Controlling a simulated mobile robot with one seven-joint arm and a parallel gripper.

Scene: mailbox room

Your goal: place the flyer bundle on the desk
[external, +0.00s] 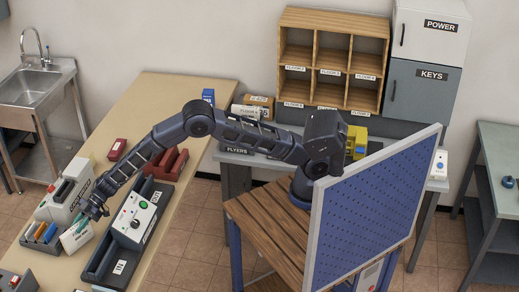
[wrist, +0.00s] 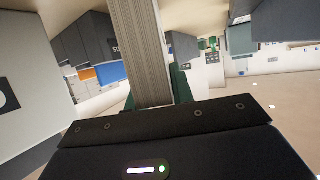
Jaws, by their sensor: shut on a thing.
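My gripper (external: 84,220) is at the left end of my outstretched arm, over the near part of the long beige desk (external: 185,90). It is shut on the flyer bundle (external: 75,238), a pale block under the fingers. In the wrist view the flyer bundle (wrist: 140,50) is a thick stack of paper edges standing up between the dark green fingers (wrist: 182,85). I cannot tell whether its lower edge touches anything.
A pale machine (external: 68,192) and a rack with blue and orange pieces (external: 40,236) stand left of my gripper. A dark tray with a control box (external: 135,220) is to its right. A FLYERS bin (external: 240,152) stands at the back. The desk's far part has bare room.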

